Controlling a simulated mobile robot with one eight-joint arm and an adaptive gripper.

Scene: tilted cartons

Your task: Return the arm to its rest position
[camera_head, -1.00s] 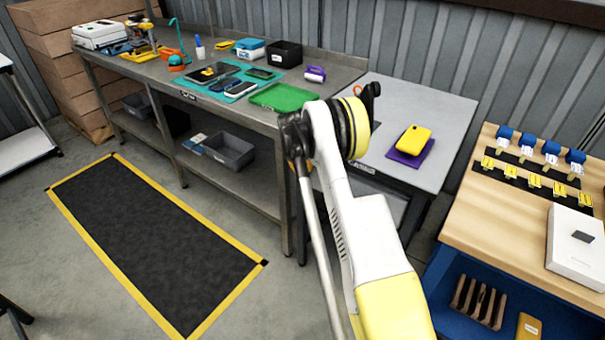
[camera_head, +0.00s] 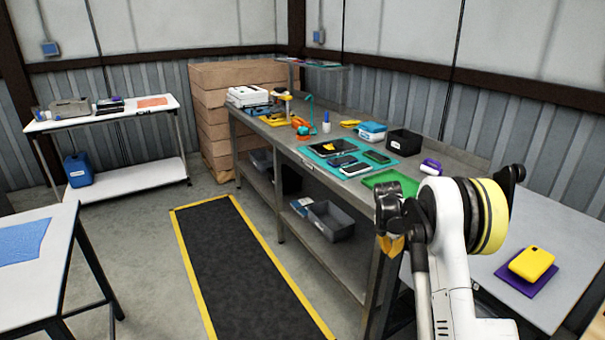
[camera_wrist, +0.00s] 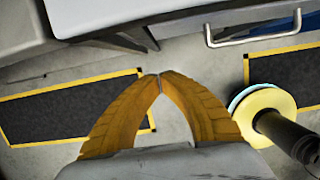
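My arm, white with a yellow and black joint, rises at the lower right of the head view. My gripper (camera_wrist: 159,77) shows in the wrist view as two orange-brown fingers whose tips meet, with nothing between them. It points down over the grey floor. In the head view only a small orange part of the gripper (camera_head: 391,245) shows below the wrist, in front of the workbench edge; its fingertips are hard to make out there.
The long metal workbench (camera_head: 330,222) holds several tools, a green tray (camera_head: 391,183) and a black bin (camera_head: 404,142). A grey side table (camera_head: 560,215) bears a yellow case (camera_head: 531,263). A black floor mat (camera_head: 240,270) has yellow edges. A white cart (camera_head: 125,194) stands at the far left.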

